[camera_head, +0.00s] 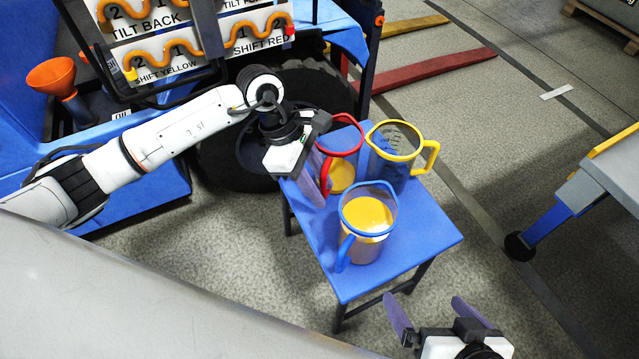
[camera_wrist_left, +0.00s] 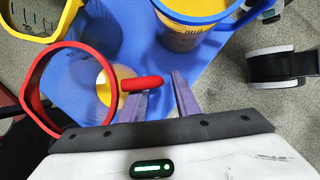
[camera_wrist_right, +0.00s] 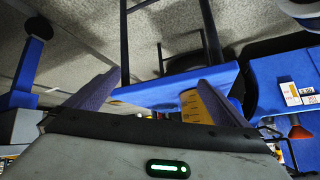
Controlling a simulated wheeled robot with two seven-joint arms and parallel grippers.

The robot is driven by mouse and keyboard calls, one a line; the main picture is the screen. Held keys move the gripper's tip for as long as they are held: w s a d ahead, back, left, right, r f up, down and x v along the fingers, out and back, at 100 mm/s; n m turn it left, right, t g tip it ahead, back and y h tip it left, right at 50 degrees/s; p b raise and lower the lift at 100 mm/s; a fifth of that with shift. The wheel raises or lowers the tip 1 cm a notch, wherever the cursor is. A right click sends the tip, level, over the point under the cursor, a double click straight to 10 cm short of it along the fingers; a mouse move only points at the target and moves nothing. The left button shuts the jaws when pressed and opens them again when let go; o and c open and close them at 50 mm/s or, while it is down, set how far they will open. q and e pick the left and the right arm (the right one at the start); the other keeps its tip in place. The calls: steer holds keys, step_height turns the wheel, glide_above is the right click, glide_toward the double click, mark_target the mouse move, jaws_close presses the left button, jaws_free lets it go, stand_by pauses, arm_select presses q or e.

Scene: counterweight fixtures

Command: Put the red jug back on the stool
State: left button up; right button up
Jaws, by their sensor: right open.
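The red jug (camera_head: 339,173), clear-walled with a red rim and handle and yellow-orange contents, is upright at the back left of the blue stool (camera_head: 420,232). My left gripper (camera_head: 318,172) is at its handle, with its fingers close together. Whether the jug's base touches the stool is hidden. My right gripper (camera_head: 432,308) is open and empty in front of the stool; its fingers are wide apart in the right wrist view (camera_wrist_right: 158,95).
A yellow-rimmed jug (camera_head: 395,150) stands at the stool's back right, close to the red jug. A blue-rimmed jug (camera_head: 367,220) stands in front of it. The stool's right front is bare. A blue machine with a tyre (camera_head: 235,150) is behind my left arm.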

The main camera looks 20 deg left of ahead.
arm_select(q)
steer(key=shift+a+r, duration=0.1)
steer(key=shift+r, duration=0.3)
steer(key=p+v, duration=0.2)
steer(key=v, duration=0.9)
steer(key=shift+r+p, duration=0.2)
steer(key=shift+p, duration=0.1)
arm_select(e)
steer(key=shift+s+d+r+m+t+h, duration=0.2)
steer(key=shift+d+r+t, duration=0.1)
steer(key=shift+d+r, duration=0.15)
steer(key=shift+s+d+r+m+t+h, duration=0.1)
steer(key=shift+s+d+r+m+t, duration=0.1)
steer(key=shift+d+r+t, duration=0.25)
arm_select(q)
steer(key=shift+a, duration=0.1)
arm_select(e)
steer(key=shift+a, duration=0.1)
